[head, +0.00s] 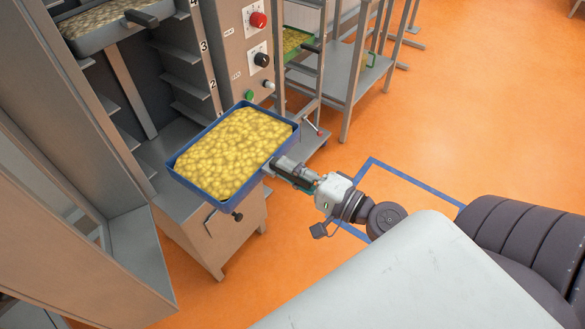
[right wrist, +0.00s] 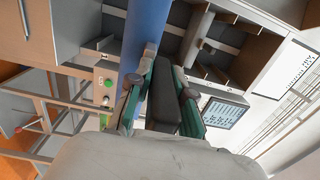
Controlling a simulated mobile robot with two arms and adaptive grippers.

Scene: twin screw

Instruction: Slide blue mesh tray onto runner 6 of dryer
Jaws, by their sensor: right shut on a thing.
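The blue mesh tray (head: 197,190), full of yellow pieces, is held out in front of the open dryer (head: 208,88), tilted in the head view. My right gripper (head: 278,165) is shut on its dark handle at the tray's right side. In the right wrist view, the green-lined fingers (right wrist: 163,95) close around the dark handle (right wrist: 166,105), with the blue tray wall (right wrist: 148,25) beyond. Runner numbers 2, 3 and 4 show on the dryer's post; number 6 is not visible. My left gripper is out of view.
Another filled tray (head: 92,30) with a dark handle sits higher in the dryer. A control panel (head: 255,50) with a red knob stands right of the opening. A metal rack (head: 350,75) stands behind. A large grey panel (head: 75,240) borders the left. Orange floor is clear at right.

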